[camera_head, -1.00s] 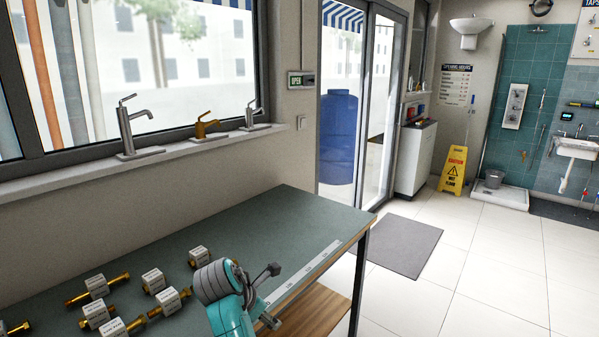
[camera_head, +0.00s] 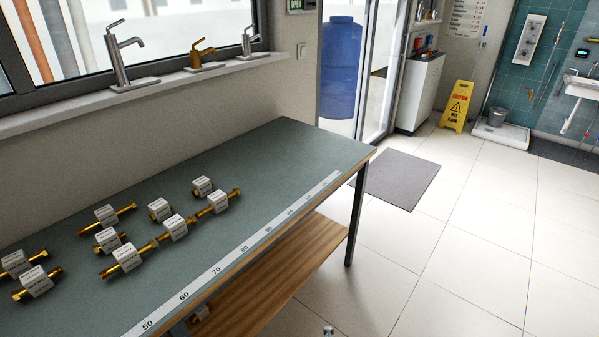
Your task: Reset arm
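My gripper and the teal arm do not show clearly in the current head view. Only a small grey metallic bit shows at the bottom edge, and I cannot tell what it is. The workbench (camera_head: 290,160) has a green top and a printed scale strip (camera_head: 215,272) along its front edge. Several brass fittings with white labelled blocks lie on it, among them one near the middle (camera_head: 213,203), one farther back (camera_head: 202,187) and one near the front (camera_head: 126,257).
Taps stand on the windowsill (camera_head: 160,92). A grey mat (camera_head: 402,180) and a yellow caution sign (camera_head: 457,107) are on the floor. The tiled floor at right is clear.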

